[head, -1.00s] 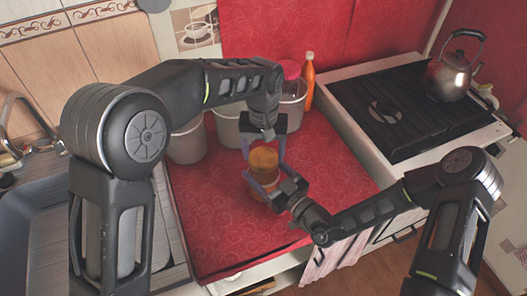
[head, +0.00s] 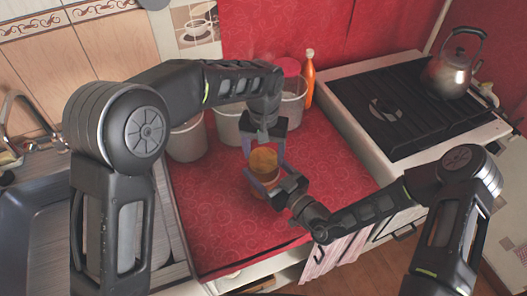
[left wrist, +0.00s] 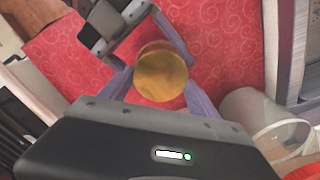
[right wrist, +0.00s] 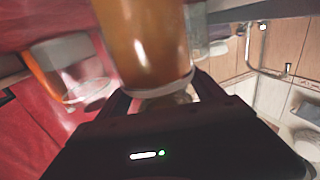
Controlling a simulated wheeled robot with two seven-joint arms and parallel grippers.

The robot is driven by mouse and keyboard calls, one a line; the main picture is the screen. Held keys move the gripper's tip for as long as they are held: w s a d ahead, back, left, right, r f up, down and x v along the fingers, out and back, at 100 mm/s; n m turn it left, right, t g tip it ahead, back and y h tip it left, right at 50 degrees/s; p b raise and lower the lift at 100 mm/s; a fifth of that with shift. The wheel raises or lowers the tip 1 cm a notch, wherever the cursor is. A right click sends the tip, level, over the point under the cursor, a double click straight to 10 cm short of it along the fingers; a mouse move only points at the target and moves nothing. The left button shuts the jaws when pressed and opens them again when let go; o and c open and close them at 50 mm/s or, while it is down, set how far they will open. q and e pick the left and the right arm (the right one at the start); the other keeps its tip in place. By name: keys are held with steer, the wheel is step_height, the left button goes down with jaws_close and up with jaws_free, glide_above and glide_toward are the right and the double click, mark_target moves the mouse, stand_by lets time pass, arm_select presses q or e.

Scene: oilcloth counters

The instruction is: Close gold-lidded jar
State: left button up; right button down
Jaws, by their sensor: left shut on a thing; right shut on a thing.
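The jar (head: 258,181) is an amber-brown cylinder standing over the red counter. Its gold lid (head: 264,159) sits at the top of it, and I cannot tell whether it is fully seated. My left gripper (head: 265,153) reaches down from above, shut on the gold lid, which also shows from above in the left wrist view (left wrist: 161,74). My right gripper (head: 268,188) comes from the front right, shut on the jar body. The jar body fills the upper middle of the right wrist view (right wrist: 145,45), with its far side hidden.
Several pale canisters (head: 188,142) stand behind the jar, near a red-lidded container (head: 290,68) and an orange bottle (head: 308,80). A stove (head: 410,105) with a kettle (head: 452,72) is at the right. The red counter (head: 215,225) is clear in front and left.

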arm_select(q)
steer(key=m, duration=1.3)
steer(key=shift+s+d+m, duration=0.1)
steer(key=shift+s+m, duration=0.05)
steer(key=shift+m, duration=0.15)
steer(key=m, duration=0.8)
steer(key=shift+s, duration=0.1)
steer(key=m, duration=0.4)
steer(key=shift+m, duration=0.4)
steer(key=o, duration=1.3)
